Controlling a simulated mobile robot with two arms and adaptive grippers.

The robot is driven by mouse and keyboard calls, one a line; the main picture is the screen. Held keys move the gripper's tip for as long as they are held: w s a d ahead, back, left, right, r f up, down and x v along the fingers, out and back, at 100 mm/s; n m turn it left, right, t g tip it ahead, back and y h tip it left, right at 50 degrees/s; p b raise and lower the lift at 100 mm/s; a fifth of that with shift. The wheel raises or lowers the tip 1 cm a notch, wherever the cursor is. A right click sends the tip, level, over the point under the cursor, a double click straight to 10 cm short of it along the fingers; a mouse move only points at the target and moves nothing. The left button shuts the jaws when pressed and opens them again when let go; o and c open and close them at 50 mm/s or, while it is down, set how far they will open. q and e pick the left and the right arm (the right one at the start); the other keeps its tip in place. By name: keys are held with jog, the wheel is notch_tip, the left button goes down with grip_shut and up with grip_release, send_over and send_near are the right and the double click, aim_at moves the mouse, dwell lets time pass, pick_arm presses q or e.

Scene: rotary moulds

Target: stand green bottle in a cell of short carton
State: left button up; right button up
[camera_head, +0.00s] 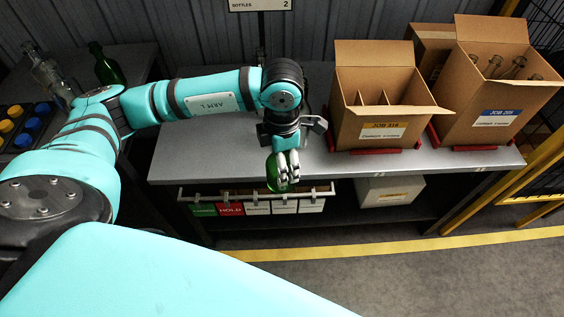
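My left gripper (287,165) reaches in over the front part of the grey bench and is shut on a green bottle (273,173). The bottle is partly hidden behind the fingers. My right gripper is not in view.
A taller carton (498,100), labelled JOB 205, stands right of the short one with several clear bottles inside. Another green bottle (107,68) and clear bottles stand at the far left.

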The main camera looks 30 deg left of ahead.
pick_arm(q)
notch_tip(320, 180, up, 15)
jog(key=p, duration=0.8)
jog(key=shift+r, duration=0.2)
